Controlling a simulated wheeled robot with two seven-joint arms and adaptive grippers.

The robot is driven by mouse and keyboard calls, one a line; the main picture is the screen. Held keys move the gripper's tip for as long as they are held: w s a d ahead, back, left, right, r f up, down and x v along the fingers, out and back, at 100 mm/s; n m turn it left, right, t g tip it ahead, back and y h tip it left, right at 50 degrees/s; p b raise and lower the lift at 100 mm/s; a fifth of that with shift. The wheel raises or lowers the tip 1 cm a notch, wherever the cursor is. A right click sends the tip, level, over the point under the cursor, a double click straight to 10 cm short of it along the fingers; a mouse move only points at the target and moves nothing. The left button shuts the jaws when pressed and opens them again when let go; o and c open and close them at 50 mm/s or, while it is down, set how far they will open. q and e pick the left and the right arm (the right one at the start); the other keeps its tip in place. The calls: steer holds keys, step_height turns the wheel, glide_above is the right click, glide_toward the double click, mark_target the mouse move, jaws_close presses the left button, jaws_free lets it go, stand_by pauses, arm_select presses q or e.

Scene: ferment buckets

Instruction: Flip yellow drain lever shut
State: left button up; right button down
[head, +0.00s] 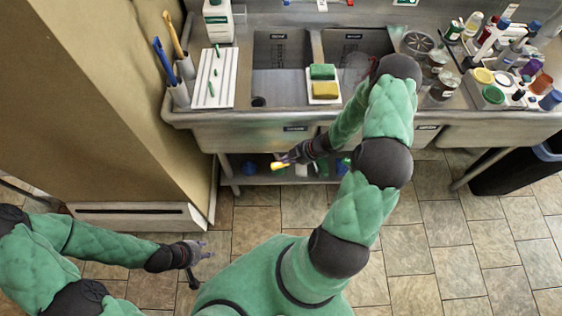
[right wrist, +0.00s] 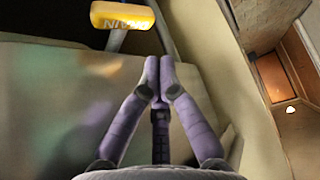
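The yellow drain lever (head: 278,166) sticks out below the front of the sink. In the right wrist view the yellow lever (right wrist: 123,16) has a block-shaped handle with "DRAIN" lettering on a pale stem, at the top, left of the fingertips. My right gripper (right wrist: 160,70) is shut, its two fingertips together with nothing seen between them. In the head view my right gripper (head: 285,161) is right beside the lever; whether they touch is unclear. My left gripper (head: 205,249) is open and empty, low above the floor at the left, far from the lever.
The steel sink (head: 240,131) has two basins, with a sponge tray (head: 323,99) between them. A ribbed white board (head: 214,80) lies left; jars and bottles crowd the right. A lower shelf (head: 260,178) holds items under the sink. A wall corner (head: 150,110) stands left.

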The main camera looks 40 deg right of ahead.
steer(key=shift+a+v, duration=0.2)
steer(key=shift+v, duration=0.95)
steer(key=shift+a, duration=0.1)
